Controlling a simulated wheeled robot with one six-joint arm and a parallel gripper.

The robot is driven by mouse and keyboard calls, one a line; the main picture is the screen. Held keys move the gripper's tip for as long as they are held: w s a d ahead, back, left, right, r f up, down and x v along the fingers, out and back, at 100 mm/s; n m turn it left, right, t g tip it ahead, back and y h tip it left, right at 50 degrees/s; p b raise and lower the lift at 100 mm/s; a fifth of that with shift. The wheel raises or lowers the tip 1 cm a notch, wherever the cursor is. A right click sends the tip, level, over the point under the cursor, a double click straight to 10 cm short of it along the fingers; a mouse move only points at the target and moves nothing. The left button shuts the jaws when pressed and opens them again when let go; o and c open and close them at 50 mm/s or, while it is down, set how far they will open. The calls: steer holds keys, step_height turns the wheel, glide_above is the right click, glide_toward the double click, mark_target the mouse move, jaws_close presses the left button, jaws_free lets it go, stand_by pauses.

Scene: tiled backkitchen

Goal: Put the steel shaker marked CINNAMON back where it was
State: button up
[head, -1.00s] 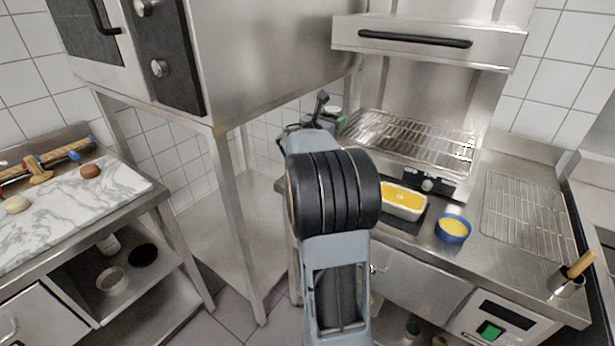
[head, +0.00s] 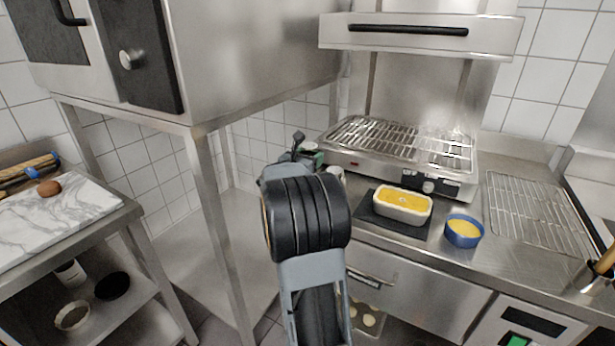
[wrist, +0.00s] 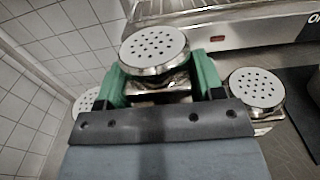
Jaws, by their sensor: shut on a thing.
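My gripper (wrist: 160,82) has green fingers and is shut on a steel shaker (wrist: 153,48) with a pale, perforated round top. The held shaker is roughly upright in the wrist view. Its side marking is hidden, so I cannot read CINNAMON. A second shaker (wrist: 257,88) with a similar top stands just right of the gripper. A third shaker (wrist: 84,100) shows partly behind the left finger. In the head view my gripper (head: 308,149) is mostly hidden behind my arm, at the left end of the grill counter.
A grill with a wire rack (head: 395,140) stands close behind and right of the gripper. A loaf dish with yellow filling (head: 402,211) sits on a dark mat (head: 366,214), beside a blue bowl (head: 463,234). An oven stand leg (head: 216,220) rises at left.

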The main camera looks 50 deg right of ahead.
steer(key=shift+f+b, duration=0.35)
steer(key=shift+f, duration=2.25)
steer(key=shift+f, duration=0.1)
steer(key=o, duration=0.7)
steer(key=shift+r, duration=0.2)
steer(key=s+a+f+m+y, duration=0.2)
steer(key=s+a+m+y, duration=0.3)
steer(key=a, duration=0.8)
steer(key=s+a+f+m+g+y, duration=0.1)
steer(key=s+a+f+m+y, duration=0.2)
steer(key=s+a+m+y, duration=0.3)
steer(key=s+a+f+m+y, duration=0.3)
steer(key=a+m, duration=0.7)
steer(key=a, duration=1)
steer(key=shift+s+a+y, duration=0.15)
steer(key=shift+s+y, duration=0.45)
steer(key=shift+y, duration=0.25)
steer(key=shift+s+a+y, duration=0.15)
steer(key=shift+s+y, duration=0.4)
steer(key=shift+y, duration=0.3)
